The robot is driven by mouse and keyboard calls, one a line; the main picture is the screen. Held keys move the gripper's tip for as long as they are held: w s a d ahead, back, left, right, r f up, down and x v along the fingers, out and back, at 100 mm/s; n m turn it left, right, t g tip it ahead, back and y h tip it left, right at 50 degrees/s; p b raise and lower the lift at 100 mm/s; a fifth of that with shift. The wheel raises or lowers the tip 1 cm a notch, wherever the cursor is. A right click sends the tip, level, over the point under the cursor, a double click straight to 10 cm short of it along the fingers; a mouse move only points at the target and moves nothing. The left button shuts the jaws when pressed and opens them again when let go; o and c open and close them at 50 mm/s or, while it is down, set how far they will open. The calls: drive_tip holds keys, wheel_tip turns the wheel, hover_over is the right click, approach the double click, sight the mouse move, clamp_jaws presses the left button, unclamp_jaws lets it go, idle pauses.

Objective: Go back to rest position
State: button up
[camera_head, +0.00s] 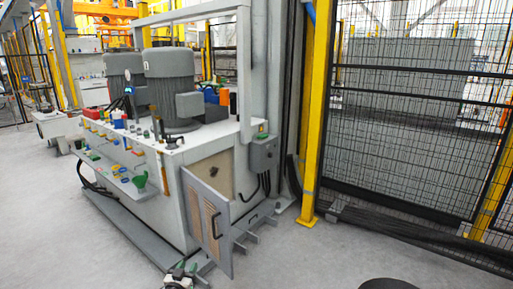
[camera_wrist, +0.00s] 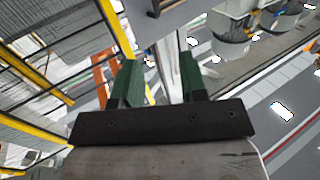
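My gripper (camera_wrist: 160,78) shows in the wrist view with its two green fingers well apart. Nothing is held between them. The wrist view is tilted, with fence posts and floor behind the fingers. In the head view, a small part of what looks like my arm's end (camera_head: 180,276) shows at the bottom edge, in front of the white machine cabinet; its fingers cannot be made out there.
The white cabinet (camera_head: 165,205) carries grey motors (camera_head: 170,85) and small coloured parts. Its front door (camera_head: 207,222) stands ajar. A grey switch box (camera_head: 264,153) is on its right. A yellow post (camera_head: 317,115) and black mesh fence (camera_head: 405,130) stand right.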

drive_tip(key=w+d+r+n+g+y, duration=0.1)
drive_tip(key=w+d+n+g+y, duration=0.2)
drive_tip(key=w+d+y, duration=0.35)
drive_tip(key=w+d+r+n+g+y, duration=0.1)
drive_tip(key=w+d+n+g+y, duration=0.2)
drive_tip(key=w, duration=0.7)
drive_tip(key=s+d+m+g+h, duration=0.1)
drive_tip(key=d+g, duration=0.3)
drive_tip(key=d, duration=0.7)
drive_tip(key=s+d+f+m+g+h, duration=0.1)
drive_tip(key=s+d+g+h, duration=0.2)
drive_tip(key=d, duration=0.9)
drive_tip(key=s+d+f+m+g+h, duration=0.1)
drive_tip(key=s+d+g+h, duration=0.1)
drive_tip(key=d, duration=1)
drive_tip(key=s+g, duration=0.1)
drive_tip(key=g, duration=0.1)
drive_tip(key=shift+s+m+g, duration=0.15)
drive_tip(key=shift+m+g, duration=0.25)
